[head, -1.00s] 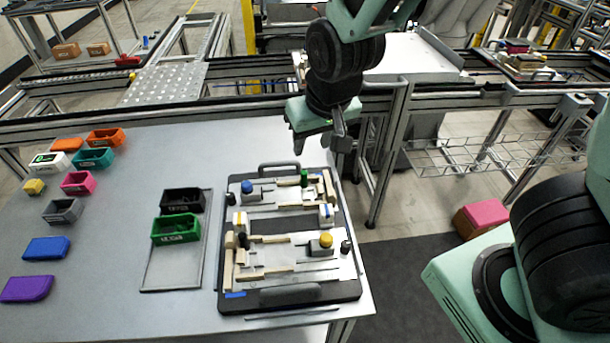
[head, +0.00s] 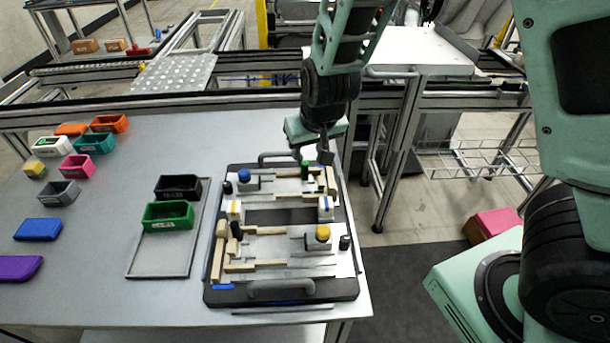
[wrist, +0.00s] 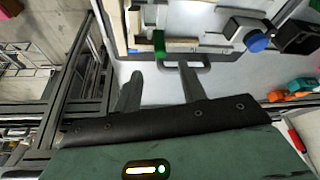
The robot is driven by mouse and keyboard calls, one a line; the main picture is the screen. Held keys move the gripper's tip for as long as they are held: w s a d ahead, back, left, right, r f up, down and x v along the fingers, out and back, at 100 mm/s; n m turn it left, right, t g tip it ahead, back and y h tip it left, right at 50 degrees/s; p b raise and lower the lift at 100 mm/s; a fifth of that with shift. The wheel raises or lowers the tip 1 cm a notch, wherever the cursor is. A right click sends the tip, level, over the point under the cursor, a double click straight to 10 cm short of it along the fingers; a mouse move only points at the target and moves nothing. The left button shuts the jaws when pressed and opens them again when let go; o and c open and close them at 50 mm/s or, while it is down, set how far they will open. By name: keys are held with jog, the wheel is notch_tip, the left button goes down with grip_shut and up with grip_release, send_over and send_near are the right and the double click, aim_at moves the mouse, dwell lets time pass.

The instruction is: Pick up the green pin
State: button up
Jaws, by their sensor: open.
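The green pin (head: 305,169) stands upright near the back edge of the pallet fixture (head: 283,291), right of the blue-topped pin (head: 243,174). In the wrist view the green pin (wrist: 159,43) shows just beyond the fingertips, nearer the left finger. My gripper (head: 312,158) is open and empty, hanging over the fixture's back edge close behind and above the pin. Its two fingers are spread apart in the wrist view (wrist: 160,72), with nothing between them. The pin's lower part is partly hidden by the light blocks around it.
A yellow-topped pin (head: 323,233) and wooden strips stand on the fixture. Left of it, a tray (head: 157,262) holds a green bin (head: 167,215) and a black bin (head: 178,187). More coloured bins lie at the table's left. The fixture's back handle (head: 278,155) is close to my gripper.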

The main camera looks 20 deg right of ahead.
aim_at(305, 163)
jog(key=shift+s+x, duration=0.2)
jog(key=shift+x, duration=1.3)
jog(key=shift+s+x, duration=0.2)
jog(key=shift+x, duration=1.25)
jog(key=shift+a+f, duration=0.1)
jog(key=shift+a, duration=0.05)
grip_shut()
